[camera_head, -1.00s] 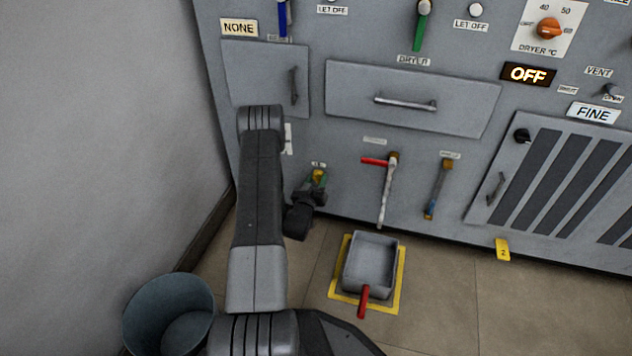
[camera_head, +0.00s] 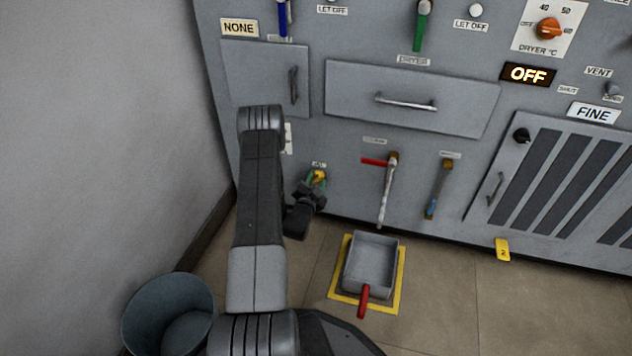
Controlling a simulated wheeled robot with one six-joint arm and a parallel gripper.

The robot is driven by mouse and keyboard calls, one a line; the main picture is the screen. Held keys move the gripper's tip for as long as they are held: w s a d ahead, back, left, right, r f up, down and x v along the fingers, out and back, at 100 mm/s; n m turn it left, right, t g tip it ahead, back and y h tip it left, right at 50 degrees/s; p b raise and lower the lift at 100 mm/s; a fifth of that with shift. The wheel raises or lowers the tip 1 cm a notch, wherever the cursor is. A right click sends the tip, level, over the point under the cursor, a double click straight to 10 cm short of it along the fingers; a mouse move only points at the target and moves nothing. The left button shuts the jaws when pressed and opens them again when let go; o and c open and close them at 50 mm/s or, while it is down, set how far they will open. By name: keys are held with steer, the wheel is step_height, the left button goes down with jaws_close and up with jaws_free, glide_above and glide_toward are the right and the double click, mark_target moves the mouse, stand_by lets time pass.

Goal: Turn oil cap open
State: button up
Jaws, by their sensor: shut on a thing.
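The oil cap (camera_head: 320,175) is a small yellow piece low on the grey machine front, under a small label that is too small to read. My gripper (camera_head: 316,184) is at the cap and shut on it, with green showing beside the yellow. My dark wrist covers the lower part of the cap, and the exact finger contact is hard to see.
A red-handled lever (camera_head: 376,162) and a blue-tipped lever (camera_head: 433,195) hang to the right. A grey tray (camera_head: 371,262) with a red handle stands on a yellow-edged floor mark. A bucket (camera_head: 140,318) stands at lower left, near the wall (camera_head: 100,140).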

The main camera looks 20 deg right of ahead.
steer(key=m, duration=0.5)
steer(key=shift+m, duration=0.3)
steer(key=m, duration=0.4)
steer(key=shift+s+f+m, duration=0.1)
steer(key=shift+m, duration=0.3)
steer(key=o, duration=1)
steer(key=shift+c, duration=0.2)
steer(key=p+v, duration=0.4)
steer(key=v, duration=0.9)
steer(key=shift+s+a, duration=0.3)
